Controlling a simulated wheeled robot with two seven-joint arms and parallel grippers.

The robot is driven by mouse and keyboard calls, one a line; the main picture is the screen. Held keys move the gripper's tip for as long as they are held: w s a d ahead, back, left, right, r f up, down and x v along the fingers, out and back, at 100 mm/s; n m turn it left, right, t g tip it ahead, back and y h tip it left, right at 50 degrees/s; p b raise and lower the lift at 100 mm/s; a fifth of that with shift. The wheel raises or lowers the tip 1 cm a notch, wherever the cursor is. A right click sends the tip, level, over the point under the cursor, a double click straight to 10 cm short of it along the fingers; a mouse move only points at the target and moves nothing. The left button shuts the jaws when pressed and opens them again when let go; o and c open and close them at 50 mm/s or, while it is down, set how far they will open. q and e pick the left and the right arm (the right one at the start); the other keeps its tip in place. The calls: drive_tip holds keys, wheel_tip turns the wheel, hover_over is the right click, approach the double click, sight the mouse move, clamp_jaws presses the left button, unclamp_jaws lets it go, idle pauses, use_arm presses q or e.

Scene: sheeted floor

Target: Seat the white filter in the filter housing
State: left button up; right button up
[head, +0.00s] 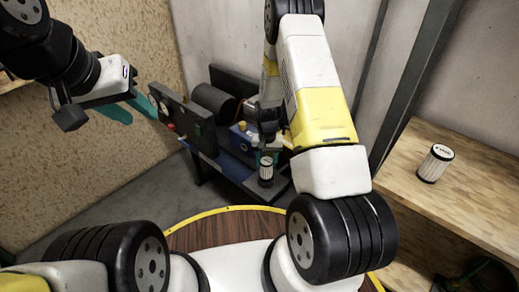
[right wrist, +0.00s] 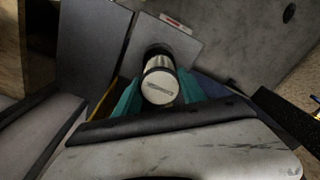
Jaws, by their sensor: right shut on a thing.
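My right gripper (head: 267,158) is shut on a white pleated filter (head: 266,172) with dark bands at its ends. In the right wrist view the filter's pale round end (right wrist: 159,86) faces the camera between the teal fingers. The filter is over a dark plate at the front of the machine (head: 232,140); I cannot tell whether it touches it. I cannot make out the filter housing for certain; the arm and gripper cover part of the machine. My left gripper (head: 130,108) is open and empty at the upper left, left of the machine.
A second white filter (head: 435,163) with a dark-lettered end stands on the wooden shelf (head: 405,190) at right. A dark upright post (head: 415,85) stands by the shelf. A round wooden top with a yellow rim (head: 205,215) is in front. Grey floor (head: 130,190) is clear at left.

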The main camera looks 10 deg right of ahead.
drive_tip(key=shift+s+f, duration=0.15)
drive_tip(key=shift+f, duration=1.35)
drive_tip(key=shift+f, duration=0.1)
drive_tip(key=o, duration=1.4)
